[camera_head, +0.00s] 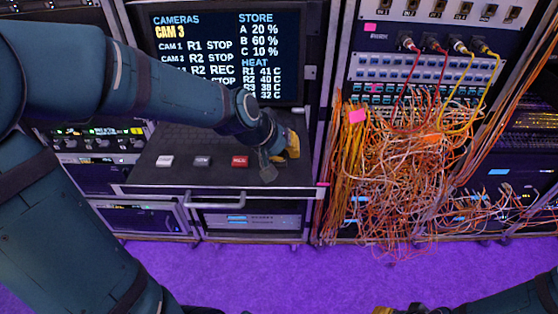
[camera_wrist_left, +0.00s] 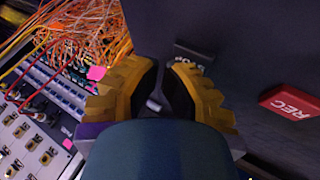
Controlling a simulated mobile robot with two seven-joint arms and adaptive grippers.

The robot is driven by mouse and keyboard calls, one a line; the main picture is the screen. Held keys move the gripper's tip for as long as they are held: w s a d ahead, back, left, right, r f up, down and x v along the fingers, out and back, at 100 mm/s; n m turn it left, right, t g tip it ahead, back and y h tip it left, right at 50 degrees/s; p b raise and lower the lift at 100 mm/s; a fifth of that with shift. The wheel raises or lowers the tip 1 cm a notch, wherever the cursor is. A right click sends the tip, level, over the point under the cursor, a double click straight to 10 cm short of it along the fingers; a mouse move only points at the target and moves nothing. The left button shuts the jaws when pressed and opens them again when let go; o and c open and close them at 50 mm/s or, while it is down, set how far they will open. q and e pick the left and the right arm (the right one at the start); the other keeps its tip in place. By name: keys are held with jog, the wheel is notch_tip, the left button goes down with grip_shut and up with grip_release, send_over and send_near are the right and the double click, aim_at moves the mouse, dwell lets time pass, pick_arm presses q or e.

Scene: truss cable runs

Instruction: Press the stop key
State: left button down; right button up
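The stop key (camera_wrist_left: 194,56) is a dark key lettered STOP in the left wrist view. It lies just beyond my left fingertips and is partly covered by one finger. I cannot make it out in the head view, where my left gripper (camera_head: 283,152) is over the right part of the dark key desk (camera_head: 215,145). In the left wrist view my left gripper (camera_wrist_left: 163,72) shows a narrow gap between its yellow fingers, with nothing held. I cannot tell whether it touches the key. My right gripper (camera_head: 408,309) is only partly in view at the bottom edge.
A red REC key (camera_wrist_left: 292,102) is beside the stop key; it also shows in the head view (camera_head: 240,161). A dark key (camera_head: 202,161) and a white key (camera_head: 164,161) are farther left. A screen (camera_head: 225,55) stands behind. Tangled orange cables (camera_head: 410,155) hang at the right.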

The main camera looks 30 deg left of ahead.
aim_at(286, 160)
pick_arm(q)
jog(key=shift+f, duration=0.25)
dwell(0.4)
jog(key=shift+r+p, duration=0.55)
jog(key=shift+r, duration=0.35)
notch_tip(286, 160, up, 5)
jog(key=p, duration=0.4)
dwell(1.8)
